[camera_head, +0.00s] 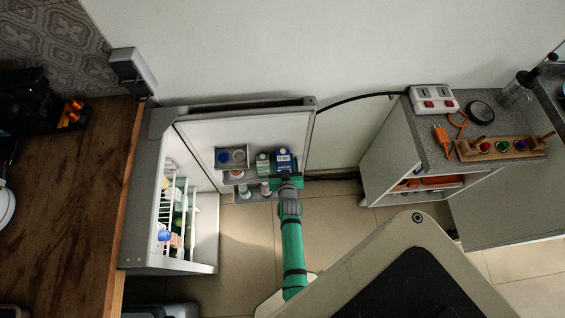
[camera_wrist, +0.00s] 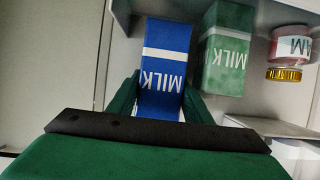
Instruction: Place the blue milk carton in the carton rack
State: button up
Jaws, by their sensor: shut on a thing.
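The blue milk carton (camera_head: 283,158) with white bands and MILK lettering stands at the right part of the open fridge door's shelving. In the wrist view the carton (camera_wrist: 165,65) sits between my gripper's two green fingers. My gripper (camera_wrist: 160,100) is shut on it; in the head view the gripper (camera_head: 287,178) reaches the carton from the front. A green milk carton (camera_wrist: 228,50) is just to its right in the wrist view, with a narrow gap. A pale rack ledge (camera_wrist: 270,125) shows below the green carton. I cannot tell whether the blue carton rests on the rack's floor.
A jar with a gold lid (camera_wrist: 284,74) lies beyond the green carton. The open fridge (camera_head: 205,230) has stocked wire shelves. A wooden counter (camera_head: 60,200) is at left, and a grey cabinet (camera_head: 435,150) at right. Tiled floor around my arm is clear.

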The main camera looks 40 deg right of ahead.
jog(key=shift+w+f, duration=0.45)
jog(key=shift+f, duration=0.15)
jog(key=shift+d+f, duration=0.1)
jog(key=shift+f, duration=1.2)
jog(key=o, duration=1.1)
jog(key=shift+s+f, duration=0.1)
jog(key=shift+f, duration=0.1)
jog(key=shift+r, duration=0.1)
jog(key=shift+s+r, duration=0.2)
jog(key=shift+s, duration=0.25)
jog(key=v, duration=1.1)
jog(key=shift+a, duration=0.2)
